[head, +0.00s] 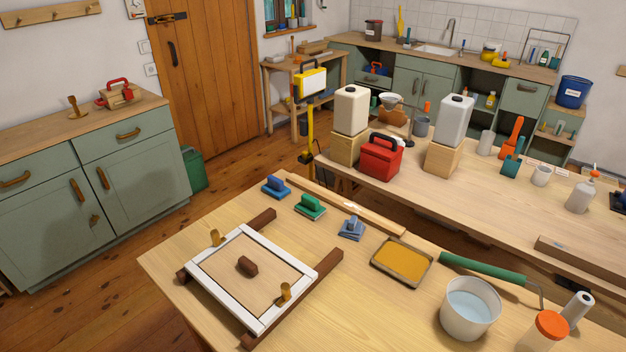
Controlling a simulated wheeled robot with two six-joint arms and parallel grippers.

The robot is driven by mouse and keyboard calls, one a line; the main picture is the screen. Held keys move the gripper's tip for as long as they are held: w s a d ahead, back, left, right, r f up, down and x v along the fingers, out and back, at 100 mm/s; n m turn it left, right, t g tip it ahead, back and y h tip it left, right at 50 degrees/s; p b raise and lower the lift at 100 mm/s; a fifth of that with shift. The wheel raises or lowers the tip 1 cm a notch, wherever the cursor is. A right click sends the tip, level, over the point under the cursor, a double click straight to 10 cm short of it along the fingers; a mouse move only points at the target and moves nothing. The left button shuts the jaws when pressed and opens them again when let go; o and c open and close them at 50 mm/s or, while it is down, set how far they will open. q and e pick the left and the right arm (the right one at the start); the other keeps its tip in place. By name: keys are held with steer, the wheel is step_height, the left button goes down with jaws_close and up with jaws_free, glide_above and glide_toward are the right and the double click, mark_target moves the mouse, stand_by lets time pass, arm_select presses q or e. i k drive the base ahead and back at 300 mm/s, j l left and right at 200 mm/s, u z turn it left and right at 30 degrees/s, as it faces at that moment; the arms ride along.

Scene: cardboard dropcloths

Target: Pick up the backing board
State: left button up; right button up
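On the near table, a white rectangular frame (224,308) surrounds a flat light-wood panel with a brown block (247,266) at its middle. The panel (225,268) looks like the backing board, but I cannot be sure. The frame rests across two dark brown bars (326,268). Two brass-coloured upright pieces stand at the frame, one at the far left corner (215,238) and one at the near right side (285,292). Neither of my grippers is in view.
Blue (275,187), green (310,206) and grey-blue (351,229) hand blocks, an amber-filled tray (402,262), a green roller (482,267) and a water bucket (470,306) share the near table (180,262). A second table (420,186) stands behind. The near table's left corner is clear.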

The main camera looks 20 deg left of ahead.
mark_target(249, 273)
steer(key=k+j+u, duration=0.1)
steer(key=k+u, duration=0.15)
steer(key=u, duration=0.15)
steer(key=k+j+u, duration=0.2)
steer(key=u, duration=0.2)
steer(key=k, duration=0.05)
